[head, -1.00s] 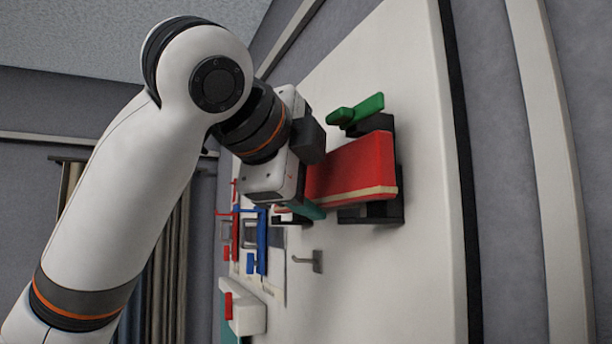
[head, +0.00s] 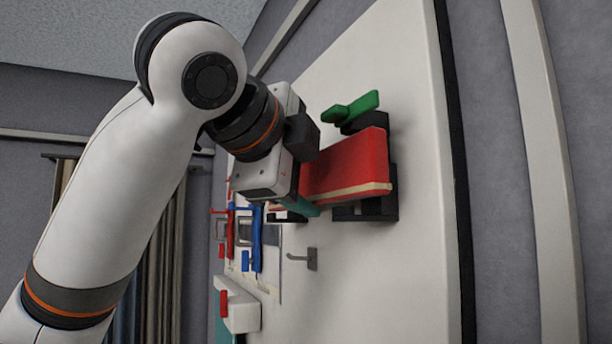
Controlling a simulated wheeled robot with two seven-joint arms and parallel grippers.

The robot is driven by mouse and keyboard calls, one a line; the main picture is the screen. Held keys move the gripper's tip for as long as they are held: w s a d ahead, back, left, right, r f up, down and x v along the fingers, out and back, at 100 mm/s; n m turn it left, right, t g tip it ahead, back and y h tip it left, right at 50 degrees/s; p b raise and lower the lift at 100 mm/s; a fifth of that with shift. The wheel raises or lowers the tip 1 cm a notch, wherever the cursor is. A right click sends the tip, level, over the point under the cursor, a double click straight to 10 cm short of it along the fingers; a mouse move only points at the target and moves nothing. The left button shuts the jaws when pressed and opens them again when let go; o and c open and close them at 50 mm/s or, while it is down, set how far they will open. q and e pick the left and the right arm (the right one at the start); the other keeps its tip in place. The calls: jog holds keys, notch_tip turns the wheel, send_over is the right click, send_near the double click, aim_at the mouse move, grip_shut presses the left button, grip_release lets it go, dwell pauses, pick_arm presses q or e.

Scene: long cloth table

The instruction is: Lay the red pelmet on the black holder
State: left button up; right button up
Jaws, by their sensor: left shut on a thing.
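The red pelmet (head: 345,168), a block with a pale lower edge, is in the middle right of the head view, in front of the white board. My left gripper (head: 300,188) is shut on its left end, and the gripper body hides that end. The black holder (head: 378,208) is on the board behind the pelmet; its parts show above, below and right of it. The pelmet overlaps the holder in the picture, but I cannot tell whether they touch. My right gripper is not in view.
A green handle-like piece (head: 351,106) sits just above the pelmet. A grey hook (head: 304,258) sticks out of the white board (head: 400,290) below. Blue and red fittings (head: 257,240) and a white box (head: 240,312) are at lower left. The board's lower right is clear.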

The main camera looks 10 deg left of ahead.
pick_arm(q)
jog(key=shift+f+b, duration=0.55)
jog(key=shift+f, duration=0.1)
jog(key=o, duration=1.2)
jog(key=shift+s, duration=0.1)
jog(key=shift+s+a, duration=0.1)
jog(key=shift+s, duration=0.15)
jog(key=b+v, duration=0.4)
jog(key=v, duration=0.7)
jog(key=shift+s+r, duration=0.1)
jog(key=shift+r, duration=0.05)
